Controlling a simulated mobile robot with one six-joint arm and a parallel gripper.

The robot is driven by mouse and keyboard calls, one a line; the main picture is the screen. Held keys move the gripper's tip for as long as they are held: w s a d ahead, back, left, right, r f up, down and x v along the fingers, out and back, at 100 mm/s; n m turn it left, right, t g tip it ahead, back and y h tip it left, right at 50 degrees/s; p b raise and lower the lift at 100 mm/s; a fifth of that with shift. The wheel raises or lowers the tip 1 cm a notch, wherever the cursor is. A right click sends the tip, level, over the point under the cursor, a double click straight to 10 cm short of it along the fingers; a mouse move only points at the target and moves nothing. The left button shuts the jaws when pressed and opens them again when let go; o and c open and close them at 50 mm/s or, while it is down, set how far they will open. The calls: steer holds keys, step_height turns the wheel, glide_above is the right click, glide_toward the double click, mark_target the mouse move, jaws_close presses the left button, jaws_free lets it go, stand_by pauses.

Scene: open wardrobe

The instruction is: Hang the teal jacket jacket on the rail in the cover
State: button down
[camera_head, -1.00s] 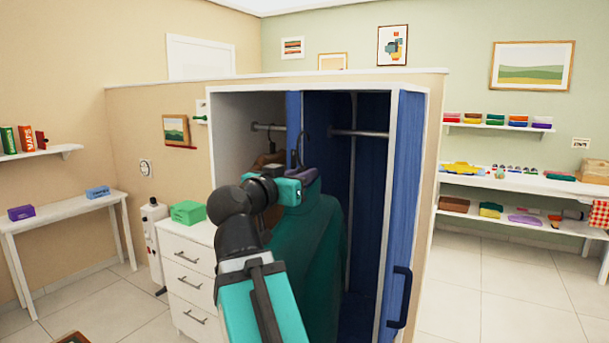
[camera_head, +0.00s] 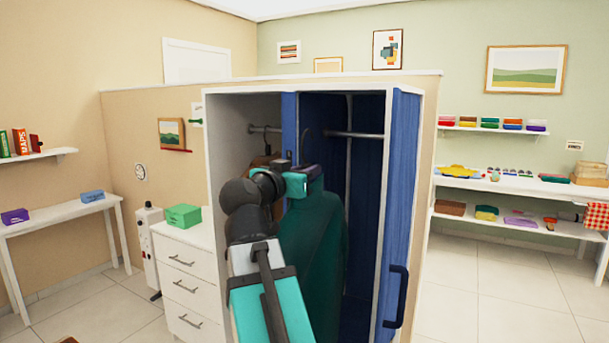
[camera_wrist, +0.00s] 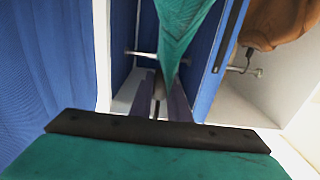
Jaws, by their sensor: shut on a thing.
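The teal jacket (camera_head: 318,240) hangs below my gripper (camera_head: 303,178) at the front of the open wardrobe, before the blue right compartment. My gripper is shut on the jacket's hanger, whose dark hook (camera_head: 306,142) shows faintly above it. The rail (camera_head: 356,134) of the blue compartment runs across behind and to the right of the hook; I see no contact between them. In the wrist view my gripper (camera_wrist: 159,98) shows two purple fingers close together, with teal cloth of the jacket (camera_wrist: 182,35) beyond. The blue compartment's rail (camera_wrist: 143,53) shows there too.
A brown garment (camera_head: 262,161) hangs in the white left compartment from its own rail (camera_head: 258,128). A blue divider (camera_head: 288,122) separates the compartments. The blue door (camera_head: 404,190) stands open at right. White drawers (camera_head: 186,285) bearing a green box (camera_head: 183,216) stand at left.

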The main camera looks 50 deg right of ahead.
steer(key=b+x, duration=0.7)
steer(key=x, duration=2.7)
steer(key=shift+d, duration=0.15)
stand_by(2.4)
steer(key=shift+d+r, duration=0.1)
steer(key=shift+d, duration=0.2)
steer(key=b+x, duration=0.1)
steer(key=x, duration=0.5)
steer(key=shift+d+b, duration=0.3)
steer(key=shift+b, duration=0.05)
stand_by(1.0)
